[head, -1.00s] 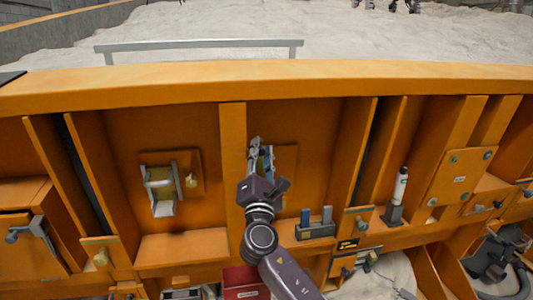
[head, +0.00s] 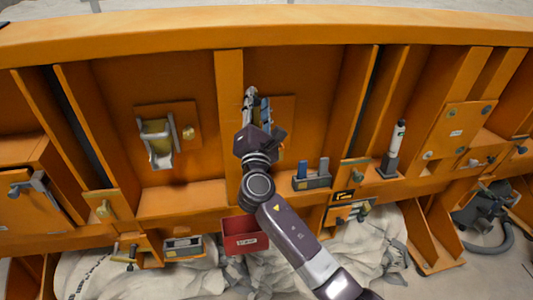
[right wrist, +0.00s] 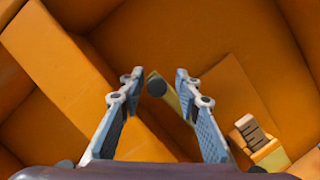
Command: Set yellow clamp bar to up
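In the right wrist view, a yellow bar (right wrist: 171,93) with a dark round end lies between and beyond my right gripper's fingers (right wrist: 159,75). The fingers are apart, with a gap to the bar on each side. In the head view, my right gripper (head: 258,98) is in front of an orange mounting plate (head: 284,112) on the wall and hides most of what is mounted there. A second clamp with a grey bracket and yellowish part (head: 156,130) sits on another plate to the left. I cannot tell the hidden bar's position from the head view. My left gripper is not in view.
A vertical orange rib (head: 228,120) stands just left of my right gripper. A holder with blue pieces (head: 312,178) and a white cylinder (head: 397,140) are to the right. A red box (head: 243,236) is below. A small yellow block with a pale ribbed piece (right wrist: 256,135) is right of the fingers.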

